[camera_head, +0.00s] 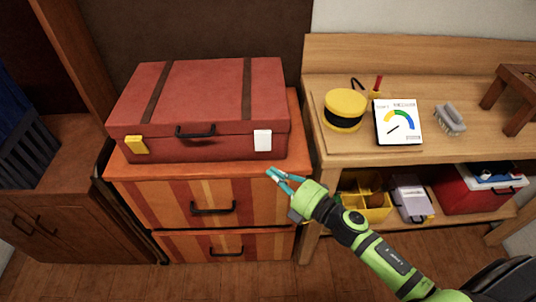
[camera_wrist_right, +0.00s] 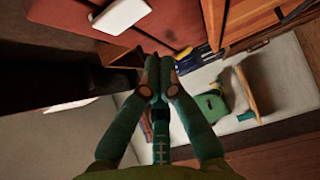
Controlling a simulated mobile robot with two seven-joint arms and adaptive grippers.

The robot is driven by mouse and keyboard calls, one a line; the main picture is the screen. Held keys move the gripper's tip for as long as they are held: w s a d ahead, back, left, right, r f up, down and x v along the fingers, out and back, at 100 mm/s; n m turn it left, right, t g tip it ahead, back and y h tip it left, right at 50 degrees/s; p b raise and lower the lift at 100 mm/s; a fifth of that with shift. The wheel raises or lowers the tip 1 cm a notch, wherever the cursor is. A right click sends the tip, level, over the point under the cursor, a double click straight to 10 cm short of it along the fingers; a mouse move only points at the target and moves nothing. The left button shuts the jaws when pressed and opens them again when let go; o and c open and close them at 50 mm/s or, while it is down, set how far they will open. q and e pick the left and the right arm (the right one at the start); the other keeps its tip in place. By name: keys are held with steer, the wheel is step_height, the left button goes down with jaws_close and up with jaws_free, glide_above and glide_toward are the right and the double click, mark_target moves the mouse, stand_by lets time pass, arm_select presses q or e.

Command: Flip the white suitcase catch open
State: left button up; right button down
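The red suitcase (camera_head: 200,100) lies closed on top of an orange striped drawer cabinet (camera_head: 125,172). The white catch (camera_head: 262,140) is on the right of its front face, and a yellow catch (camera_head: 136,145) is on the left. My right gripper (camera_head: 272,171) is below the white catch, in front of the cabinet's top edge, apart from the suitcase. In the right wrist view its teal fingertips (camera_wrist_right: 160,68) are together with nothing between them. The white catch shows at the upper left there (camera_wrist_right: 121,15). My left gripper is not in view.
A dark handle (camera_head: 195,132) is between the catches.

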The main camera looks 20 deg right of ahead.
mark_target(258, 150)
steer(key=w, duration=0.6)
steer(key=shift+p, duration=0.35)
steer(key=shift+a, duration=0.1)
steer(key=w+f+b, duration=0.1)
steer(key=b, duration=0.4)
steer(key=shift+f+n+t, duration=0.15)
steer(key=shift+n+t, duration=0.25)
steer(key=shift+r+p, duration=0.4)
steer(key=shift+r, duration=0.1)
steer(key=shift+f, duration=0.15)
